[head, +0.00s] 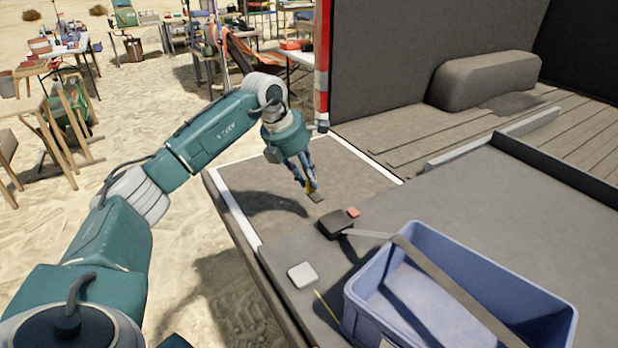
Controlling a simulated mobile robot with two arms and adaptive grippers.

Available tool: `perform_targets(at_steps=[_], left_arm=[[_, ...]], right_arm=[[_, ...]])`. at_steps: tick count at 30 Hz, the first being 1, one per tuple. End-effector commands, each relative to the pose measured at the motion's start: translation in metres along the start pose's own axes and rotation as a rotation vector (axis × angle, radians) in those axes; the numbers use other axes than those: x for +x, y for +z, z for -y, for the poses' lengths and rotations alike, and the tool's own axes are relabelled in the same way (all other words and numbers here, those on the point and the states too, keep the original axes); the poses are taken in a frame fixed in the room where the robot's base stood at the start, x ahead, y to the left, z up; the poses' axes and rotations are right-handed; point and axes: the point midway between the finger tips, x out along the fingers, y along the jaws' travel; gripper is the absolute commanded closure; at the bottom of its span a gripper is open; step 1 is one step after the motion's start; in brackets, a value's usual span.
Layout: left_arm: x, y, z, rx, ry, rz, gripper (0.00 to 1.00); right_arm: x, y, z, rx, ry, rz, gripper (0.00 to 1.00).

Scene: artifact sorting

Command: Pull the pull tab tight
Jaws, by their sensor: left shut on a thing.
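A grey strap (455,290) runs across the top of the blue bin (367,307) to a dark buckle (336,223) on the truck bed. A small red piece (353,212) sits beside the buckle. My left gripper (312,190) reaches in from the left and points down beyond the buckle. It is shut on a small dark tab (317,198), which looks like the pull tab. Whether strap webbing links this tab to the buckle is too small to tell. My right gripper is not in view.
A pale square piece (302,274) lies left of the bin, near a thin yellow line. A low grey rail (497,136) and the wheel-arch hump (487,78) are at the right. The white-edged panel (270,178) under the gripper is mostly clear. Cluttered tables stand on the sand behind.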

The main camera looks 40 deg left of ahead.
Motion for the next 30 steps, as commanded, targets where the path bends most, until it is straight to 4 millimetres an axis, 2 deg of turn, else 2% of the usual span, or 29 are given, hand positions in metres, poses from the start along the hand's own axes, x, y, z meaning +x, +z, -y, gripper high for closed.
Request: perform_targets(at_steps=[1, 2, 4, 5, 13, 17, 20, 30], left_arm=[[0.0, 0.0, 0.004, 0.003, -0.007, -0.002, 1.0], [0.0, 0.0, 0.004, 0.003, -0.008, -0.002, 0.8], [0.0, 0.0, 0.004, 0.004, -0.009, -0.003, 0.66], [0.0, 0.0, 0.005, 0.004, -0.01, -0.003, 0.62], [0.0, 0.0, 0.004, 0.003, -0.008, -0.003, 0.62], [-0.009, 0.001, 0.003, 0.004, -0.006, -0.001, 0.62], [-0.024, 0.001, 0.002, 0.004, -0.004, 0.0, 0.62], [-0.094, 0.001, 0.004, 0.005, -0.005, -0.001, 0.62]], right_arm=[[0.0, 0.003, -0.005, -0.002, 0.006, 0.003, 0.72], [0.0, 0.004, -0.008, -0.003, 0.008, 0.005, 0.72], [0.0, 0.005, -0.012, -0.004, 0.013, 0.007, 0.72], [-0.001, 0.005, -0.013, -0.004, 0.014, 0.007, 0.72], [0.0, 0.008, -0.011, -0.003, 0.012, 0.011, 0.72], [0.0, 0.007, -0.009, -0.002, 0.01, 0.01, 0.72], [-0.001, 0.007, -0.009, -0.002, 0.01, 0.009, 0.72], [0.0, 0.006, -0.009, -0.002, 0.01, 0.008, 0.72]])
